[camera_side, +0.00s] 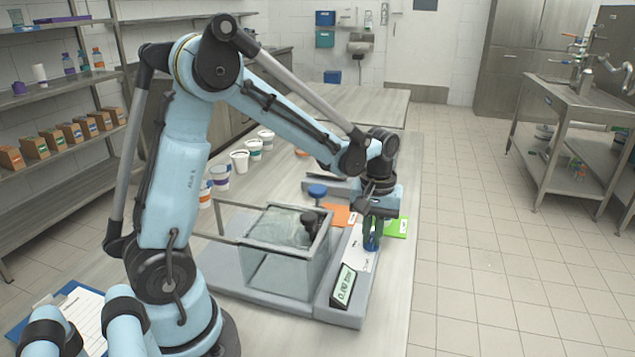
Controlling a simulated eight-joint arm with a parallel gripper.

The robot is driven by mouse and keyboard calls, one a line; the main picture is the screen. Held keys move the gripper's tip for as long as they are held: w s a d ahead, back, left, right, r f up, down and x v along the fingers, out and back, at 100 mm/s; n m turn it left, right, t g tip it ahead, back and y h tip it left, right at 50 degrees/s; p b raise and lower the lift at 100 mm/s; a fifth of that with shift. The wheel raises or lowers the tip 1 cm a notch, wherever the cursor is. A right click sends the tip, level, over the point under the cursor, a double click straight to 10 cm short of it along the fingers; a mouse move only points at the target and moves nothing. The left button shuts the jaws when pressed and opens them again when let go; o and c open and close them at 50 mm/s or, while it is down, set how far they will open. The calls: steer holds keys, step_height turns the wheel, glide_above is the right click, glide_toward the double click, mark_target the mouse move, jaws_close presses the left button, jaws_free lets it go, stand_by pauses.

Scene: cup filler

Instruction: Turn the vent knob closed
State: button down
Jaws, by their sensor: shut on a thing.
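My gripper (372,240) points down over the right side of a grey machine (345,318). Its fingers are shut on a blue knob (371,246) low between them, which looks like the vent knob. The fingers hide most of the knob, so its turn angle cannot be told. The knob sits on a pale panel behind a small tilted display (344,286). A second blue knob or cap (317,190) stands farther back, clear of my gripper.
A clear-walled tank (275,272) with a black knob (309,220) stands left of my gripper. Orange (338,214) and green (399,228) cards lie nearby. Several white cups (240,160) line the table's left side. The floor right of the table is clear.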

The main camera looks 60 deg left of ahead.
mark_target(372, 237)
steer(key=c, duration=1.2)
jaws_free()
steer(key=shift+o, duration=0.2)
step_height(372, 237, up, 12)
